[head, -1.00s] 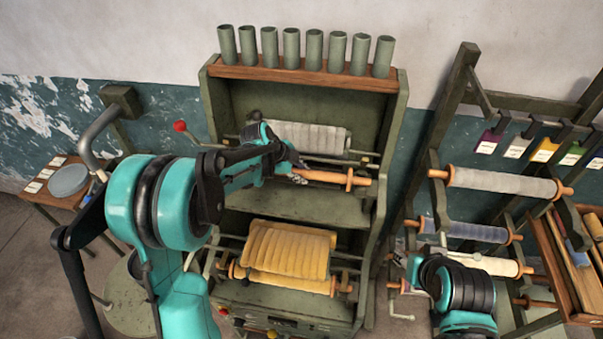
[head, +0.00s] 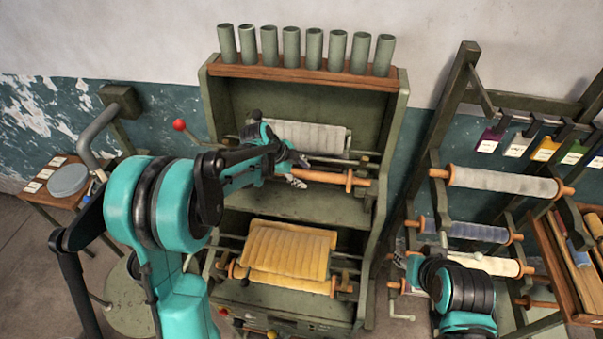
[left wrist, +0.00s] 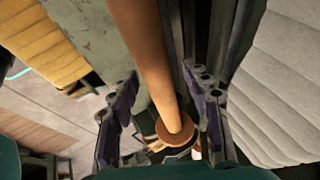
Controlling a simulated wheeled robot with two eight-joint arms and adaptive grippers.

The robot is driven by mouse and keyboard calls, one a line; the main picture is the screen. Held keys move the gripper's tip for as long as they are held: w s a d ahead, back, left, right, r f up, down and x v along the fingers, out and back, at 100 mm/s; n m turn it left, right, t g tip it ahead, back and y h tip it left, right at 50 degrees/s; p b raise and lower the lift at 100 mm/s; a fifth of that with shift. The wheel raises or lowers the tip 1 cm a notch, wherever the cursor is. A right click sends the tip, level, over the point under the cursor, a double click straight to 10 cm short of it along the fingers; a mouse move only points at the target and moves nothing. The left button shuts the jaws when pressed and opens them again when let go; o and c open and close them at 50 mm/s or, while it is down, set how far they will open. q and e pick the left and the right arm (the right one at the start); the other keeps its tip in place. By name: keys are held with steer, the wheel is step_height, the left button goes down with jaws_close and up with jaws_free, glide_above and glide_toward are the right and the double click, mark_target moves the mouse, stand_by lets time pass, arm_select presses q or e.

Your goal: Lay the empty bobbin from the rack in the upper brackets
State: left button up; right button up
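The empty bobbin (head: 328,176), a bare orange-brown wooden rod with flanges, lies roughly level in the upper part of the green loom frame, just below and in front of the grey cloth (head: 308,136). Its right end is near the frame's right side (head: 385,165). I cannot tell whether its ends sit in the brackets. My left gripper (head: 298,171) is at the bobbin's left part. In the left wrist view its two fingers stand apart on either side of the bobbin (left wrist: 150,50), near a flange, with gaps visible. My right gripper (head: 401,262) is low by the rack, its fingers too small to read.
The rack (head: 437,210) at right holds wound bobbins, grey (head: 500,183), blue (head: 470,231) and cream (head: 495,265). Yellow cloth (head: 290,250) lies on the loom's lower rollers. Green tubes (head: 291,43) stand on top. A red-knobbed lever (head: 179,125) sticks out left.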

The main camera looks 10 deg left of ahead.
arm_select(q)
steer(key=shift+r, duration=0.1)
steer(key=v, duration=1.2)
steer(key=s+f+n+t+y+b, duration=0.1)
steer(key=s+f+n+y+b, duration=0.1)
steer(key=s+f+n+b, duration=0.7)
steer(key=s+f+n+t+y+b, duration=0.2)
steer(key=s+f+n+b, duration=0.7)
steer(key=s+f+b, duration=0.5)
step_height(320, 180, down, 5)
steer(key=a+b, duration=0.1)
steer(key=b, duration=0.2)
steer(key=shift+s+f+n+y, duration=0.25)
steer(key=shift+s+n+y, duration=0.05)
steer(key=shift+s+n, duration=0.1)
